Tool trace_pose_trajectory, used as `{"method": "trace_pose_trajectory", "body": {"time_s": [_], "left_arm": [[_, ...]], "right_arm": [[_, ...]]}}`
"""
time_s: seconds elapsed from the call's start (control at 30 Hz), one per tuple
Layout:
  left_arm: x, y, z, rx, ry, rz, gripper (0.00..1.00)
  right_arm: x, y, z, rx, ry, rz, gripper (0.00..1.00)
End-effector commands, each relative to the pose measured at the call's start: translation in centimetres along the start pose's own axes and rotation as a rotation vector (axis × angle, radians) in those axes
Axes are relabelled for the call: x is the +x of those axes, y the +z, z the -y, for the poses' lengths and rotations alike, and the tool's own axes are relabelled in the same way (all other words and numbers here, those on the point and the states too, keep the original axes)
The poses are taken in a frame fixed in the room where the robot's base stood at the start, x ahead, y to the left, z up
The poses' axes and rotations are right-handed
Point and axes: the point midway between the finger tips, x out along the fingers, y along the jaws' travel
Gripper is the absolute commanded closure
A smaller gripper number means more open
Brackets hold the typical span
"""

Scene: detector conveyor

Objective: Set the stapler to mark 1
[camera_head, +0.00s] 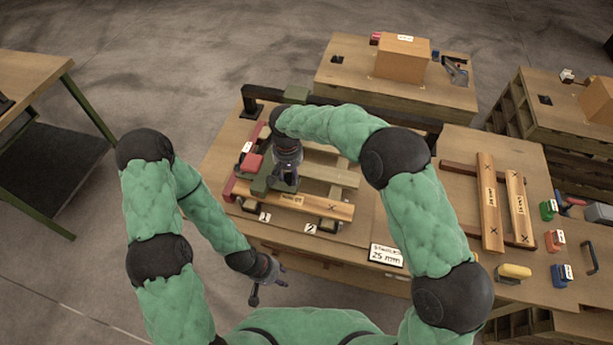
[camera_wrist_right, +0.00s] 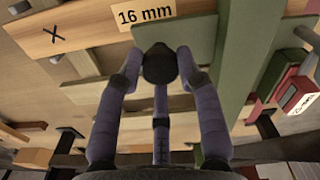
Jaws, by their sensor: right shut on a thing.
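My right gripper (camera_head: 286,180) reaches down over the jig on the table. In the right wrist view, its fingers (camera_wrist_right: 160,75) are shut around a black round knob (camera_wrist_right: 159,64) above a green plate (camera_wrist_right: 205,40). This green part (camera_head: 262,184), seemingly the stapler, sits at the left end of a wooden plank (camera_head: 318,205). A "1" label (camera_head: 265,217) lies in front of its left part; a "2" label (camera_head: 310,228) lies further right. Whether the green part lines up with mark 1 is hard to tell. My left gripper (camera_head: 268,286) is open and empty before the table edge.
A red block (camera_head: 251,162) stands left of the green part. A "25 mm" staples sign (camera_head: 385,255) lies at the front edge. Two loose planks (camera_head: 489,203), coloured boxes (camera_head: 548,209) and a yellow item (camera_head: 514,271) are on the right. A cardboard box (camera_head: 403,58) stands behind.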

Motion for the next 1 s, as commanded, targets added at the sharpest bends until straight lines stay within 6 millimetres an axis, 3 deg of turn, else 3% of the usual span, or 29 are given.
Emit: {"method": "trace_pose_trajectory", "body": {"time_s": [0.23, 0.7, 0.73, 0.8, 1.0], "left_arm": [[-0.2, 0.0, -0.1, 0.0, 0.0, 0.0, 0.6], [-0.2, 0.0, -0.1, 0.0, 0.0, 0.0, 0.6], [-0.2, 0.0, -0.1, 0.0, 0.0, 0.0, 0.6], [-0.2, 0.0, -0.1, 0.0, 0.0, 0.0, 0.6], [-0.2, 0.0, -0.1, 0.0, 0.0, 0.0, 0.6]], "right_arm": [[0.0, -0.9, 2.3, -0.002, -0.002, -0.001, 1.0], [0.0, -1.1, 2.7, 0.0, -0.002, -0.001, 1.0], [0.0, -1.1, 2.7, 0.0, -0.002, -0.001, 0.61], [0.0, -1.1, 2.7, 0.0, -0.002, -0.001, 0.41], [0.0, -1.1, 2.6, 0.0, -0.001, 0.0, 0.4]]}}
